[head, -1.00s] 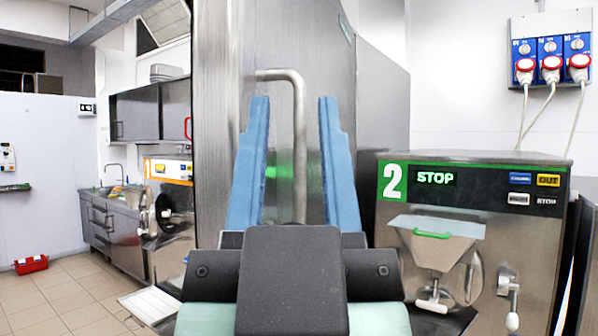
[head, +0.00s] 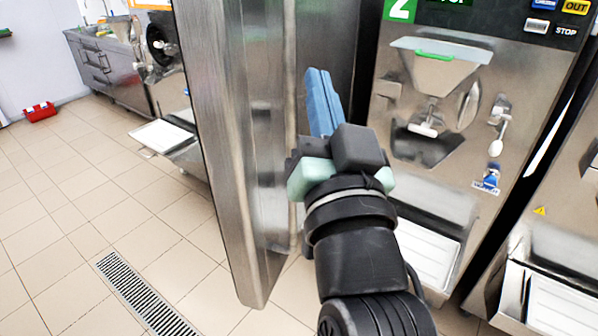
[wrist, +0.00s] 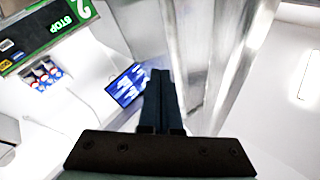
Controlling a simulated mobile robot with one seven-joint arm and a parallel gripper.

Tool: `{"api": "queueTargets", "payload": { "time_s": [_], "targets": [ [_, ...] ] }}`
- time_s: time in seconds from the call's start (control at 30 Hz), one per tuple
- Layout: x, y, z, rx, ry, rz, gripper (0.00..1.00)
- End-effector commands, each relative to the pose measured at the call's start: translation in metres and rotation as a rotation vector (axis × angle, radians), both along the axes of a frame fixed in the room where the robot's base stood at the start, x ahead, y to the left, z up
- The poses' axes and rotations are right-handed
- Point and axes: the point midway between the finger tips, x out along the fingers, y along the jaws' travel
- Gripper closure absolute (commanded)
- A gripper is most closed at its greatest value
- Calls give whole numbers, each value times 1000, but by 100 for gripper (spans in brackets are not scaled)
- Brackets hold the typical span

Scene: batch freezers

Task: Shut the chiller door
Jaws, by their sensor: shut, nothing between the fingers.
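The chiller door (head: 215,130) is a tall stainless steel panel that stands open, its lower end hanging above the tiled floor. My gripper (head: 322,102) is to the right of the door's broad edge, its blue fingers shut together and empty. In the wrist view my shut fingers (wrist: 160,100) point up the picture, with a steel surface (wrist: 222,60) close on their right. I cannot tell whether the fingers touch the door. The bar handle is not clearly visible now.
A batch freezer (head: 430,90) marked 2 stands close on the right of my gripper. Another machine with a white tray (head: 160,136) is behind the door on the left. A floor drain (head: 145,295) and open tiles lie at lower left. A red toolbox (head: 40,111) is far left.

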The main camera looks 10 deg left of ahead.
Motion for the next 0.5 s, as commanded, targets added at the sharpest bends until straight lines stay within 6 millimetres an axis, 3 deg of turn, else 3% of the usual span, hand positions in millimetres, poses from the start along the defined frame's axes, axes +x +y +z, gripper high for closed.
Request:
{"api": "queueTargets", "payload": {
  "time_s": [0.03, 0.1, 0.3, 0.4, 0.5],
  "targets": [
    [11, -1, -45, 74, 117, 63, 100],
    [17, 1, -98, 191, 250, 154, 100],
    [-3, 6, -229, 588, 570, 357, 100],
    [-23, 6, -274, 787, 670, 426, 100],
    [-39, 5, -300, 936, 726, 470, 100]
  ]
}}
